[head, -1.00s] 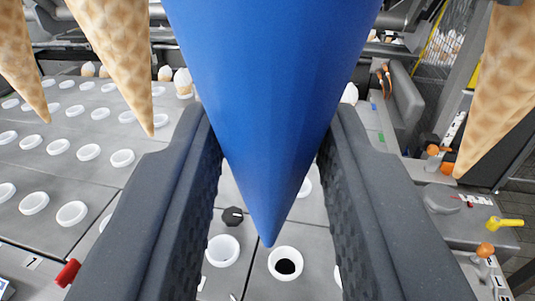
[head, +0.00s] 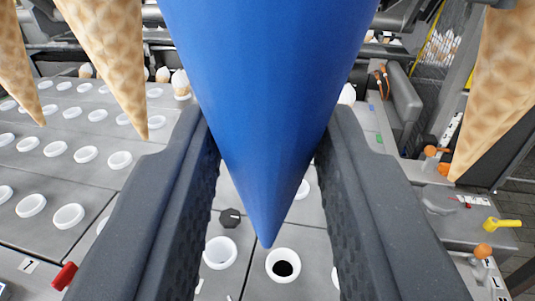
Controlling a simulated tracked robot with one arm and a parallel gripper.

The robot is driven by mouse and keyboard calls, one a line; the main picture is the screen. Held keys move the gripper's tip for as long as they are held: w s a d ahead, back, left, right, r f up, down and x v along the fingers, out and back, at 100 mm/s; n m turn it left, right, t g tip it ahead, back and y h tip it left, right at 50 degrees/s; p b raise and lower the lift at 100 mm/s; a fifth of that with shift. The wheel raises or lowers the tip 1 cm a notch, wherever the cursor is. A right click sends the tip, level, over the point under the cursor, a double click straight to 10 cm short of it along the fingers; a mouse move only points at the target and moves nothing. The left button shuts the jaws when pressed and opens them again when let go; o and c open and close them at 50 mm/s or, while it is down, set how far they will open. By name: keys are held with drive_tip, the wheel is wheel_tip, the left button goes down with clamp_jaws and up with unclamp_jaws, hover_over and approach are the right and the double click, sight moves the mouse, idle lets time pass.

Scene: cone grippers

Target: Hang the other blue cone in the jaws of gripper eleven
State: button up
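A large smooth blue cone (head: 265,110) fills the upper middle of the head view, point down. My gripper (head: 265,145) has one dark ribbed finger on each side of it, and the fingers appear to press on its flanks. The cone's top is cut off by the frame, so what lies above it is hidden. Its tip is over the grey deck, near a white cup ring with a dark centre (head: 283,266). The jaws of gripper eleven cannot be made out. I see only one blue cone.
Waffle cones hang point down at the left (head: 110,65) and right (head: 495,80). Rows of white cups (head: 70,216) cover the grey deck at left. A yellow handle (head: 503,223), orange knobs (head: 483,250) and a red knob (head: 65,276) stand near the sides.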

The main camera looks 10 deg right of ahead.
drive_tip(key=shift+w+d, duration=0.15)
drive_tip(key=shift+w, duration=0.25)
drive_tip(key=shift+w+d+b, duration=0.15)
drive_tip(key=shift+w+b, duration=0.05)
drive_tip(key=shift+w, duration=0.35)
drive_tip(key=shift+w+d+b, duration=0.15)
drive_tip(key=shift+w+b, duration=0.05)
drive_tip(key=shift+w, duration=0.35)
drive_tip(key=shift+w+d, duration=0.15)
drive_tip(key=shift+w, duration=0.3)
drive_tip(key=shift+w+d+b, duration=0.2)
drive_tip(key=shift+w+d, duration=0.05)
drive_tip(key=shift+w, duration=0.6)
drive_tip(key=shift+w+d+b, duration=0.15)
drive_tip(key=shift+w+d, duration=0.1)
drive_tip(key=shift+w, duration=0.55)
drive_tip(key=shift+f+b, duration=0.6)
drive_tip(key=shift+b, duration=0.15)
idle(1.4)
drive_tip(key=o, duration=1.2)
drive_tip(key=shift+o, duration=0.2)
drive_tip(key=shift+s, duration=0.1)
